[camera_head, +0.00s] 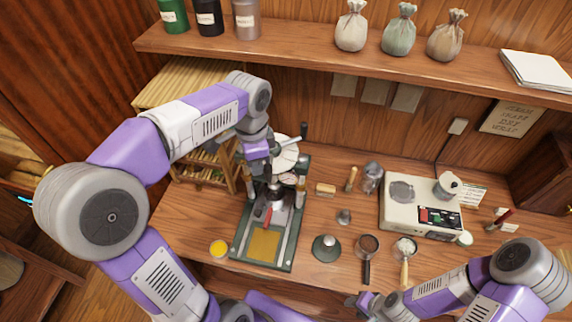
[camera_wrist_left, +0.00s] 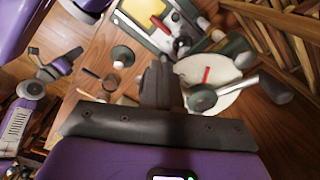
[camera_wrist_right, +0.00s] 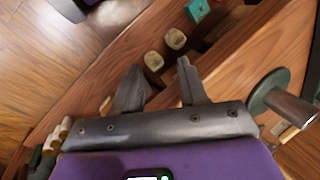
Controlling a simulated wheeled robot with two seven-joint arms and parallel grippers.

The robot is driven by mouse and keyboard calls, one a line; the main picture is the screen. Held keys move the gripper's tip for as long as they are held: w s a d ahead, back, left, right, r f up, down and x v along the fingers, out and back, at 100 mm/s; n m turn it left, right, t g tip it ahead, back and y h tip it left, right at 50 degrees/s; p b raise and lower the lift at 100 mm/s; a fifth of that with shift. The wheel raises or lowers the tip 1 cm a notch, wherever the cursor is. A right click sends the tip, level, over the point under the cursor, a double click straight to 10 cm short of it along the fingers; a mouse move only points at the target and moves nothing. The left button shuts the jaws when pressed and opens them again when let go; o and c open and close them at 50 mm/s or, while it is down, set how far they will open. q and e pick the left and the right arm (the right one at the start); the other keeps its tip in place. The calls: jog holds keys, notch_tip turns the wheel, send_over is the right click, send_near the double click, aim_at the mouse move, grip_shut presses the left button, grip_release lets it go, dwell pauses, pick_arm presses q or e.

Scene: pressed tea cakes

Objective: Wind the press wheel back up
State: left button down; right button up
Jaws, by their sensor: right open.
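The press (camera_head: 294,215) has a green base and stands on the bench left of centre. Its pale wheel (camera_head: 285,158) is at the top, with a dark-tipped handle (camera_head: 303,131). In the left wrist view the wheel (camera_wrist_left: 228,101) shows a red mark, a green hub and a grey handle knob (camera_wrist_left: 273,87). My left gripper (camera_head: 257,165) is beside the wheel; in its wrist view the fingers (camera_wrist_left: 160,68) are together, with nothing visible between them, close to the wheel rim. My right gripper (camera_head: 357,299) is open and empty at the bench's front edge; its fingers (camera_wrist_right: 158,78) are apart.
A white stove (camera_head: 400,218) with a pot stands right of the press. A shelf (camera_head: 330,60) with jars and sacks runs behind. A wooden rack (camera_head: 205,165) stands left.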

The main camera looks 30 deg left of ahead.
pick_arm(q)
jog(key=shift+w+d, duration=0.3)
jog(key=shift+d, duration=0.55)
jog(key=shift+w+d+p, duration=0.25)
jog(key=shift+w+d, duration=0.1)
jog(key=shift+d, duration=0.5)
jog(key=shift+w+d+p, duration=0.25)
jog(key=shift+w+d, duration=0.1)
jog(key=shift+d, duration=0.45)
jog(key=shift+w+d, duration=0.2)
jog(key=shift+w, duration=0.05)
jog(key=shift+w+d+p, duration=0.65)
jog(key=shift+w+d, duration=0.1)
jog(key=shift+w, duration=0.1)
jog(key=shift+w+d, duration=0.15)
